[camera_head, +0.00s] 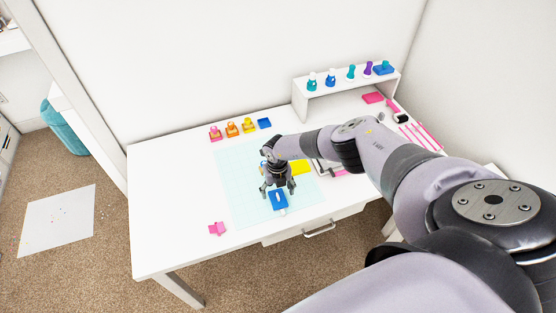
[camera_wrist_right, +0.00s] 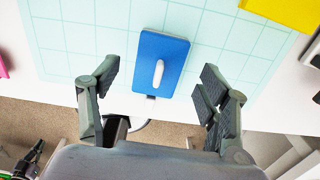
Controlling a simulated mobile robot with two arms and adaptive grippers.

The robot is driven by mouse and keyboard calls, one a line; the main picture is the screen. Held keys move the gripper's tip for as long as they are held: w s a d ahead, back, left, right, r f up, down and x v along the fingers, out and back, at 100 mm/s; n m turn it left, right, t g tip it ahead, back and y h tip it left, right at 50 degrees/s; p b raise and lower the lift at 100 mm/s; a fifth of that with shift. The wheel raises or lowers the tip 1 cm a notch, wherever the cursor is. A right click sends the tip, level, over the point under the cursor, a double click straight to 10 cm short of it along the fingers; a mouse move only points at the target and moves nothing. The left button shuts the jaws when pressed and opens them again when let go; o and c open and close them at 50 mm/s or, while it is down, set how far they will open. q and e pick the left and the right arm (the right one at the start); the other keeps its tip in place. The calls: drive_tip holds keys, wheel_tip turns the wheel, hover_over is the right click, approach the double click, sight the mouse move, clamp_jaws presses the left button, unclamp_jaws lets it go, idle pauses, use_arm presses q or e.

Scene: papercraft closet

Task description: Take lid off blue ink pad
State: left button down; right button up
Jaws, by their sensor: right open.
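The blue ink pad (camera_head: 278,200) lies near the front edge of the light-blue gridded mat (camera_head: 238,205). In the right wrist view the blue ink pad (camera_wrist_right: 174,48) shows its flat blue top with a white elongated handle (camera_wrist_right: 158,73). The lid appears to be on the pad. My right gripper (camera_head: 279,189) is open above the pad. In the wrist view the fingers of my right gripper (camera_wrist_right: 160,80) are spread on either side of the handle, touching nothing that I can see. My left gripper is not in view.
A yellow pad (camera_head: 302,167) lies behind and to the right, partly hidden by my arm. Several stamps (camera_head: 231,130) and another blue item (camera_head: 264,124) line the back. A white shelf (camera_head: 300,100) with stamps stands back right. The table's left side is clear.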

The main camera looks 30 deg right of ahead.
wheel_tip(320, 180, down, 2)
drive_tip(key=shift+f+b, duration=0.1)
drive_tip(key=shift+b, duration=0.2)
drive_tip(key=shift+c, duration=0.5)
drive_tip(key=c, duration=0.8)
